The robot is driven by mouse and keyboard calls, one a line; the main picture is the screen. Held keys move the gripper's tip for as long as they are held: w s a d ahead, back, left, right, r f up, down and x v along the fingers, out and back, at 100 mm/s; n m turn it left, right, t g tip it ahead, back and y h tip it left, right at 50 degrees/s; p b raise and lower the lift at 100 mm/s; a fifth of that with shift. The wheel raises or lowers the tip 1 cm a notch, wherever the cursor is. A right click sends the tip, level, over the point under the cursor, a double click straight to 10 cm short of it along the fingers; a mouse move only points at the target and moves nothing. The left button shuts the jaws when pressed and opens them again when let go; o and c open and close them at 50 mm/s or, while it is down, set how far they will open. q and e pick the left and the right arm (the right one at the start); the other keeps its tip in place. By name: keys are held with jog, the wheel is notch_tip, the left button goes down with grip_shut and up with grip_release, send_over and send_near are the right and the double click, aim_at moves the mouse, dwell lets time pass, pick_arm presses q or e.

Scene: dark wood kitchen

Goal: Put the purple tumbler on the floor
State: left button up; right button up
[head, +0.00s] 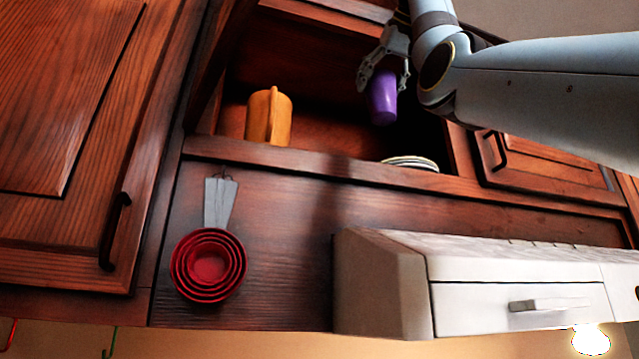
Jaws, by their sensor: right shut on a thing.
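The purple tumbler (382,98) is in the head view, at the upper middle, in front of an open cupboard's dark inside. My right gripper (384,72) is shut on the tumbler near its upper end. The tumbler hangs nearly upright, apart from the shelf below it. My right arm comes in from the right edge. My left gripper is not in view. The floor is not in view.
An orange mug or pitcher (268,117) stands on the cupboard shelf to the left. A stack of plates (410,162) lies on the shelf below the tumbler. Red measuring cups (208,264) hang below the cupboard. A white hood (500,285) juts out at the lower right.

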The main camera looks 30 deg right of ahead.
aim_at(373, 116)
jog(key=shift+w+a+f, duration=0.3)
jog(key=shift+a+f, duration=0.2)
jog(key=shift+w+a+f, duration=0.3)
jog(key=shift+a+f, duration=0.15)
jog(key=shift+a, duration=0.05)
jog(key=w+a+f, duration=0.1)
jog(key=w+f, duration=0.1)
jog(key=f, duration=0.1)
jog(key=w+a+f+p, duration=0.1)
jog(key=w+f, duration=0.2)
jog(key=w+a+f+p, duration=0.1)
jog(key=w+a+f, duration=0.1)
jog(key=w, duration=0.1)
jog(key=shift+f, duration=0.4)
jog(key=shift+s, duration=0.25)
jog(key=shift+f, duration=0.15)
jog(key=o, duration=1.2)
jog(key=shift+w, duration=0.2)
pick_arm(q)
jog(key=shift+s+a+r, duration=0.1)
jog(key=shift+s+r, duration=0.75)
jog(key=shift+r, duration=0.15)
pick_arm(e)
jog(key=shift+o, duration=0.2)
jog(key=shift+s, duration=0.1)
